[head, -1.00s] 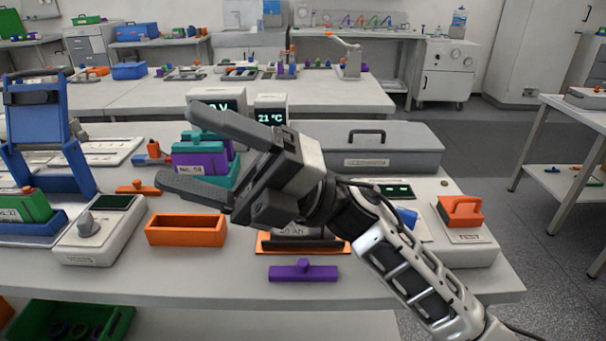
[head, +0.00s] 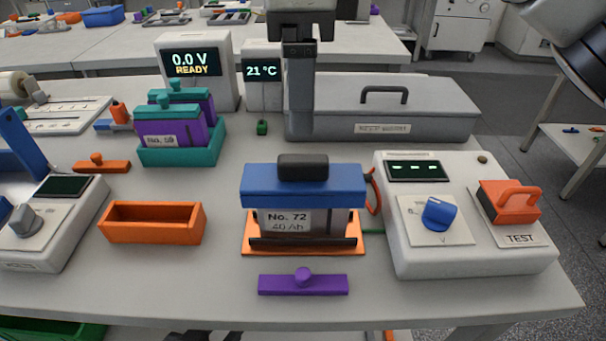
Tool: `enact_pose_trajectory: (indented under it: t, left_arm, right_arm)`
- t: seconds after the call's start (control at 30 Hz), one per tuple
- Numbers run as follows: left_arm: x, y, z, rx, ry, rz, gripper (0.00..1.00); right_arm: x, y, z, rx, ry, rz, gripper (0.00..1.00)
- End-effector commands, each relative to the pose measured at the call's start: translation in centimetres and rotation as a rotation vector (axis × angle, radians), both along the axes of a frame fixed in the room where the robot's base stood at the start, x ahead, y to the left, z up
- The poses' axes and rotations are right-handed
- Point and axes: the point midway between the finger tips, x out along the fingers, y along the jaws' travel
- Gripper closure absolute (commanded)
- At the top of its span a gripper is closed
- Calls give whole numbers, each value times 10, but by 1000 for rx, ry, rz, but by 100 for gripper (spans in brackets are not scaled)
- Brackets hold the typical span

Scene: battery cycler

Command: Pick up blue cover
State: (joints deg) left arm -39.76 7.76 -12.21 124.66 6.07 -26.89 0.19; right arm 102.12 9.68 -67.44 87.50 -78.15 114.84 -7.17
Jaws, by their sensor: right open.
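The blue cover (head: 262,186) with a black handle (head: 303,167) sits on top of the battery marked No. 72 (head: 290,219), which stands in an orange holder (head: 254,245) at the middle of the table. My right gripper (head: 300,122) comes in from the top, pointing down, and appears right above the handle with a small gap in the picture. It is open and empty; I see it edge-on, so one finger mostly hides the other. How far it is from the cover in depth is hard to tell. My left gripper is not in view.
A purple bar with a knob (head: 303,284) lies in front of the holder. An orange tray (head: 152,232) stands left. A tester with a blue knob (head: 437,214) and orange handle (head: 509,204) stands right. Behind are a grey case (head: 440,112) and a teal rack (head: 180,156) of batteries.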

Motion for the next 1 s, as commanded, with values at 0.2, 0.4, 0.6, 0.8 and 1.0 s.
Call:
enact_pose_trajectory:
  t: [0.2, 0.4, 0.6, 0.8, 1.0]
  left_arm:
    - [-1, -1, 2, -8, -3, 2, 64]
    - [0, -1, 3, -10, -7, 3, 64]
    - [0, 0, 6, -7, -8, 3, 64]
    - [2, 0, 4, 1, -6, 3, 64]
    - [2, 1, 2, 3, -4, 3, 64]
  right_arm:
    - [-1, 0, -45, 2, 3, 1, 27]
    - [-1, 0, -64, 3, 2, 0, 27]
    - [-3, -1, -84, 3, 5, 1, 27]
    - [-4, -2, -111, 3, 3, 1, 27]
    - [-4, -1, -117, 5, 2, 0, 27]
